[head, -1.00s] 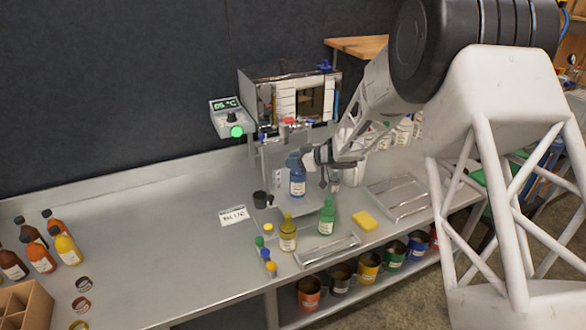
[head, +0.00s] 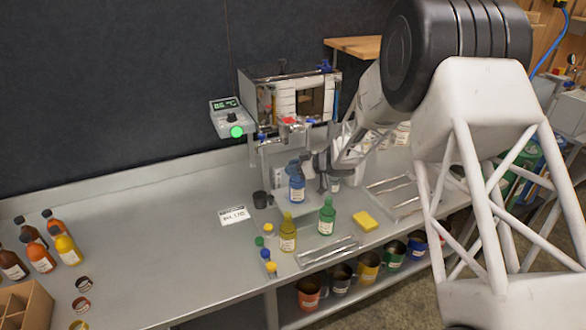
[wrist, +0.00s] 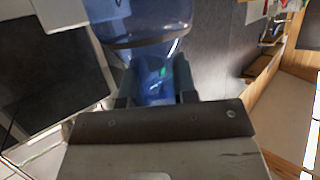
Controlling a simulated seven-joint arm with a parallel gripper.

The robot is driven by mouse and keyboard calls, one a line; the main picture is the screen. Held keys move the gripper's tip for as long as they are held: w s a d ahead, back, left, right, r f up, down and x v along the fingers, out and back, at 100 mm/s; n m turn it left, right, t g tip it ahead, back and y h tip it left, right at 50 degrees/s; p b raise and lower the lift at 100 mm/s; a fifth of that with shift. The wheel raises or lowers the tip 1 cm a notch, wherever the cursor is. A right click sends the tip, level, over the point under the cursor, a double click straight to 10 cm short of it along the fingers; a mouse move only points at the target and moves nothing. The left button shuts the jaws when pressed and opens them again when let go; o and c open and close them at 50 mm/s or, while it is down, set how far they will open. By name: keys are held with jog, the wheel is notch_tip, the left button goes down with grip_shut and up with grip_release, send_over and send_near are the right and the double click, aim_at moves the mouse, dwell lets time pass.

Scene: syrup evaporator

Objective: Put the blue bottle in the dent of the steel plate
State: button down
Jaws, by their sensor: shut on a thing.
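The blue bottle (head: 297,190) is upright with a white label, in front of the evaporator stand in the head view. My gripper (head: 304,163) is shut on its neck, from the right side. In the wrist view the blue bottle (wrist: 145,22) fills the top, and its narrow part lies between the two fingers of my gripper (wrist: 157,88). A grey steel plate (head: 272,212) seems to lie under and around the bottle. I cannot make out its dent, nor whether the bottle's base touches the plate.
A yellow bottle (head: 287,236) and a green bottle (head: 327,217) stand just in front. A yellow sponge (head: 365,221) and metal trays lie to the right. The bench's left middle is clear.

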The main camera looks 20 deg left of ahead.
jog(key=shift+f, duration=0.1)
jog(key=c, duration=0.9)
grip_release()
jog(key=shift+d, duration=0.15)
jog(key=v, duration=1.2)
